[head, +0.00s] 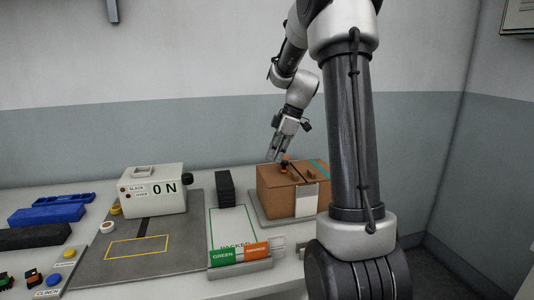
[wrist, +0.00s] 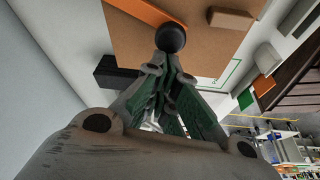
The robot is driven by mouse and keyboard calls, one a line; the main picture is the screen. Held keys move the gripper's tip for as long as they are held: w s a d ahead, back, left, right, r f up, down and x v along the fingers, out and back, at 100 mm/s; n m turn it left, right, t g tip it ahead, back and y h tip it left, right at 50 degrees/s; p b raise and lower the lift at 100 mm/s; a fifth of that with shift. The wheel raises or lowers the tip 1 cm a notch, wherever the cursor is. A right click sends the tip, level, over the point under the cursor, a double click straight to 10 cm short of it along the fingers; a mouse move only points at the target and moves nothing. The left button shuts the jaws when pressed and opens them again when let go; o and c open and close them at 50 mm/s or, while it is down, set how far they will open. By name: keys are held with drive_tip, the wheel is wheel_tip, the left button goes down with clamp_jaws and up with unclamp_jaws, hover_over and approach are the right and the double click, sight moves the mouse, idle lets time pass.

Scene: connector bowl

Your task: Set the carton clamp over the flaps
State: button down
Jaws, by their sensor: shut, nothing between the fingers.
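The brown carton (head: 280,204) stands on a grey plate at the back right of the bench, and its top fills the upper wrist view (wrist: 130,40). An orange strip (wrist: 150,12) with a round black knob (wrist: 171,38), apparently the carton clamp, lies at the carton top. In the head view the dark knob (head: 284,163) shows at the carton's back left edge. My gripper (head: 274,156) is above that edge, pointing down. In the wrist view its fingers (wrist: 165,70) are together and empty, with tips close to the knob; I cannot tell whether they touch.
A brown block (wrist: 231,19) sits on the carton top. A black stack (head: 225,188) stands left of the carton. The grey mat (head: 170,262) is mostly clear.

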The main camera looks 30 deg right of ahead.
sight(285, 163)
drive_tip(key=s+d+n+g, duration=0.1)
drive_tip(key=s+d+n, duration=0.1)
drive_tip(key=n, duration=0.1)
drive_tip(key=shift+s+d, duration=0.15)
drive_tip(key=shift+d, duration=0.05)
drive_tip(key=shift+s+d, duration=0.5)
drive_tip(key=shift+d, duration=0.2)
